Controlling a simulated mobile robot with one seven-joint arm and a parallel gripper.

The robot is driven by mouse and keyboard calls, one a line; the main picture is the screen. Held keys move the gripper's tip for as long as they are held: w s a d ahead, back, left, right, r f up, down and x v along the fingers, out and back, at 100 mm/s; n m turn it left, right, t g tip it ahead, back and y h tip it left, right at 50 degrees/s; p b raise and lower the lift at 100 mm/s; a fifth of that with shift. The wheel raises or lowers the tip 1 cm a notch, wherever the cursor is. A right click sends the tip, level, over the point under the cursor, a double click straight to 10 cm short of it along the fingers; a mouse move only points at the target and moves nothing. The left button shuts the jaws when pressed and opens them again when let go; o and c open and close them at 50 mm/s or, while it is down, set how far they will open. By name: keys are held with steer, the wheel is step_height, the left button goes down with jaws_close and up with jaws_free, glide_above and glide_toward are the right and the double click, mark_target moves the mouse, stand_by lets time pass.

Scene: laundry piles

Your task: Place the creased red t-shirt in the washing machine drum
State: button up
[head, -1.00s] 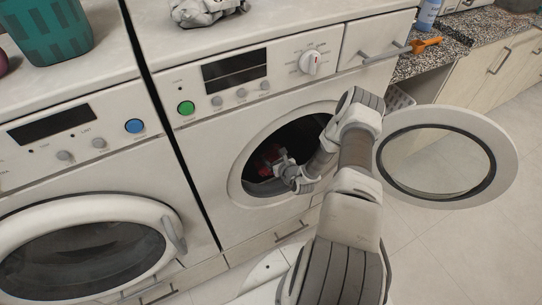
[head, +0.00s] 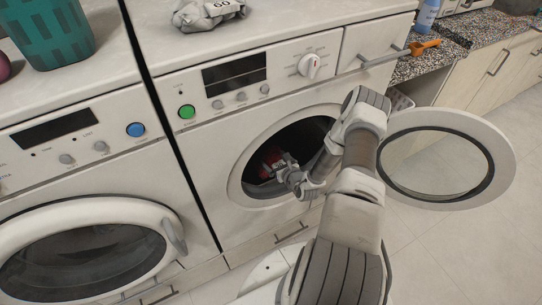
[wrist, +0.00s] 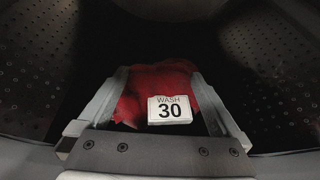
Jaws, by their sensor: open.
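The creased red t-shirt (wrist: 158,85) is a crumpled bundle with a white tag reading "WASH 30". It is inside the dark washing machine drum (wrist: 40,75), between the two parted fingers of my gripper (wrist: 160,74). The fingers are open; I cannot tell whether either one touches the cloth. In the head view, my gripper (head: 276,165) reaches through the round opening of the right machine (head: 200,140), and a little red of the t-shirt (head: 270,156) shows at its tip. The underside of the t-shirt is hidden.
The machine's round door (head: 505,150) stands open to the right, close to my arm. A grey crumpled cloth (head: 208,13) lies on top of the machine. The left machine's door (head: 85,250) is shut. A teal basket (head: 50,35) stands at the upper left.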

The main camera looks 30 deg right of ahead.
steer(key=p+v, duration=0.1)
steer(key=v, duration=0.8)
steer(key=shift+s, duration=0.1)
steer(key=shift+s, duration=0.1)
